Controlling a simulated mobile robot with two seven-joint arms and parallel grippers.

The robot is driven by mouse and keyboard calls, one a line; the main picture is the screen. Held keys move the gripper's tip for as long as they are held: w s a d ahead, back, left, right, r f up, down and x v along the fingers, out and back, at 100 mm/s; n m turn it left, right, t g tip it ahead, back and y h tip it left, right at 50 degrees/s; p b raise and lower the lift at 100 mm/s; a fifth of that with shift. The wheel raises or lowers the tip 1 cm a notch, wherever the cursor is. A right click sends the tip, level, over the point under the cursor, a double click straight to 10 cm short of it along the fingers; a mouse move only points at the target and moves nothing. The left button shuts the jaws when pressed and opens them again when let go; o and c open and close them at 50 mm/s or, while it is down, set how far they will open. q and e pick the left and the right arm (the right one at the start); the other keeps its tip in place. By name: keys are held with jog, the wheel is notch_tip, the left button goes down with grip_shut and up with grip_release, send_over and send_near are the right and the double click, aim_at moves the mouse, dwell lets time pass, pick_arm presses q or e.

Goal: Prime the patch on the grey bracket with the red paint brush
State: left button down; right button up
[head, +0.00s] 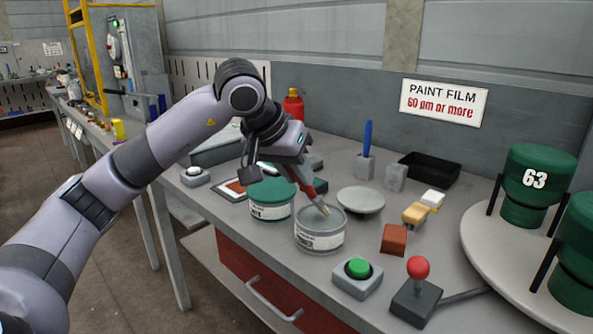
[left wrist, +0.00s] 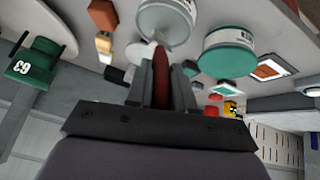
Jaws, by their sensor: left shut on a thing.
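My left gripper (head: 304,183) is shut on the red paint brush (head: 310,192), which slants down with its bristles at the open top of the grey tin (head: 320,240). Whether the bristles touch the contents, I cannot tell. In the left wrist view the gripper (left wrist: 162,85) has the red handle (left wrist: 162,62) between its fingers, pointing towards the grey tin (left wrist: 166,22). A flat, pale-edged piece with a brown patch (head: 236,188) lies left of the green tin; it may be the grey bracket, but I cannot tell for sure. My right gripper is not in view.
The green tin (head: 270,212) stands left of the grey tin. A round grey dish (head: 360,200), brown block (head: 394,239), green button (head: 358,268) and red-knobbed lever (head: 417,287) surround it. A blue-handled brush (head: 367,140) stands behind. Green cylinders (head: 535,185) sit on the turntable at right.

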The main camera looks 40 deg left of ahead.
pick_arm(q)
jog(key=shift+f+b, duration=0.3)
jog(key=shift+f, duration=0.2)
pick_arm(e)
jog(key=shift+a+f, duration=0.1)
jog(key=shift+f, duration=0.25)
pick_arm(q)
jog(key=shift+f, duration=0.1)
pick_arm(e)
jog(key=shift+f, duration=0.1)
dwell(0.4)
